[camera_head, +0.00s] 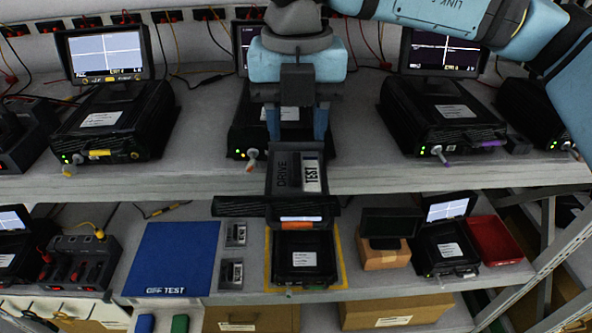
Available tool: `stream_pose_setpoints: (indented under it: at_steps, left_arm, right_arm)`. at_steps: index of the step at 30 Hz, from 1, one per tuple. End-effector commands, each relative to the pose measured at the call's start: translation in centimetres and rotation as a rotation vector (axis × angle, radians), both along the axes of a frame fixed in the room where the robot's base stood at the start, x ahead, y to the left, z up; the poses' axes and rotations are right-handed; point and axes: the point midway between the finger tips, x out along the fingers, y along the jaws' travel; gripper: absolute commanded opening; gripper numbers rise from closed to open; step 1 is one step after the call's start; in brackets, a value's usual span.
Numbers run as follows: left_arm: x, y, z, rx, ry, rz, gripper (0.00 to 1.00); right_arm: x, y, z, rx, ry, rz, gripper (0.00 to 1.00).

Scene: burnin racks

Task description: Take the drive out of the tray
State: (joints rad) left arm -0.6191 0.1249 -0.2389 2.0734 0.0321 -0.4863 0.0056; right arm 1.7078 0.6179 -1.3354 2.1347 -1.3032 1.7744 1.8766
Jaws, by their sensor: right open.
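My right gripper (297,137) comes down from the top centre. Its two fingers are apart with nothing visible between them, and their tips end near the back edge of the tray. The tray (281,181) is dark, carries the lettering DRIVE and juts out in front of the upper shelf. The drive (312,174) appears to be the dark piece with a white TEST label, lying at the right side of the tray. I cannot tell whether a fingertip touches it. The unit behind (242,135) is partly hidden by my gripper. My left gripper is not in view.
Black units with small screens (107,55) stand left and right on the upper shelf. The lower shelf holds a blue OFF TEST mat (165,262), two small labelled pieces (235,235), a yellow-bordered unit (304,259) and a red bin (495,239). The blue mat is empty.

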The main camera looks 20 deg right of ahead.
Motion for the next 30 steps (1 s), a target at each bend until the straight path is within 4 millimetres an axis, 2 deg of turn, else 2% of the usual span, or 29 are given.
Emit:
stream_pose_setpoints:
  at_steps: [7, 15, 24, 26, 30]
  left_arm:
    - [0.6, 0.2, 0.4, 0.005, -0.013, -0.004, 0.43]
    - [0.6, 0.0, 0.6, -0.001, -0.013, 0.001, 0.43]
    - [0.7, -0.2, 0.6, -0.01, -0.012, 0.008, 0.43]
    - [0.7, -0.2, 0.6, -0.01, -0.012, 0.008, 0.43]
    - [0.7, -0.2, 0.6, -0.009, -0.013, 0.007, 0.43]
  right_arm:
    - [0.1, 0.0, -1.9, 0.001, 0.002, 0.0, 0.43]
    - [0.3, -0.1, -5.7, 0.002, 0.002, 0.0, 0.43]
    - [0.3, -0.1, -6.2, 0.002, -0.001, 0.0, 0.43]
    - [0.3, -0.1, -6.2, 0.002, -0.001, 0.0, 0.31]
    - [0.4, -0.1, -6.2, 0.002, -0.001, 0.0, 0.0]
